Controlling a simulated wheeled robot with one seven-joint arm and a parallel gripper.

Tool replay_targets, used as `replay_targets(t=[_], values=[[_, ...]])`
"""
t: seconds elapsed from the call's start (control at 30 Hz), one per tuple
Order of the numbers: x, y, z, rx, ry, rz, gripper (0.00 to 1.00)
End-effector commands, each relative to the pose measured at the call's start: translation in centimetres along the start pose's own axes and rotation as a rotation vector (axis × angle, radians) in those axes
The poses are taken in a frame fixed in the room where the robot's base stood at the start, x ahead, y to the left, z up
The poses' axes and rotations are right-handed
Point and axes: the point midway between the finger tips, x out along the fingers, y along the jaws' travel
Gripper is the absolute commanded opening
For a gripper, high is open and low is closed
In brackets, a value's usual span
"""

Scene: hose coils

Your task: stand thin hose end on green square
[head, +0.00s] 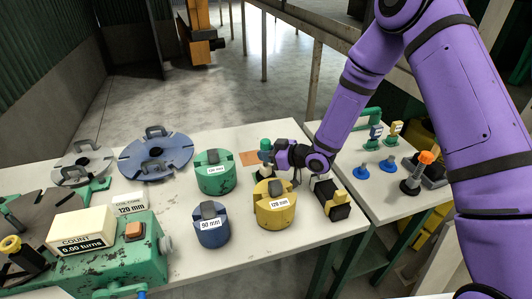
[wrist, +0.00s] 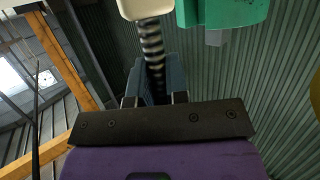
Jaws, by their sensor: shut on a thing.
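My gripper (head: 268,153) is low over the far right of the main table. It is shut on a hose end, whose teal upper part (head: 264,145) stands up at the jaws in the head view. In the wrist view, a black-and-grey ribbed hose (wrist: 152,45) runs up from between the jaws to a pale piece (wrist: 145,9). The hose end looks roughly upright. Its foot is partly hidden, and I cannot tell whether it touches the table.
A green drum (head: 214,181), a yellow drum (head: 275,212) and a blue drum (head: 212,233) stand close to the gripper. A black-and-yellow block (head: 330,203) is to the right. Blue (head: 153,160) and grey discs lie left.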

Motion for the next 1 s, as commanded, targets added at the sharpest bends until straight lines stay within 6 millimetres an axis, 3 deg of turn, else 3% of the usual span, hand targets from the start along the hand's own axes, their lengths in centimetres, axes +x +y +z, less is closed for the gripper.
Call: replay_targets(t=[0.93,0.97,1.0], values=[[0.23,0.00,0.71,0.000,0.001,0.000,0.00],[0.23,0.01,0.71,0.000,0.001,0.000,0.20],[0.23,0.01,0.71,0.000,0.001,0.000,0.29]])
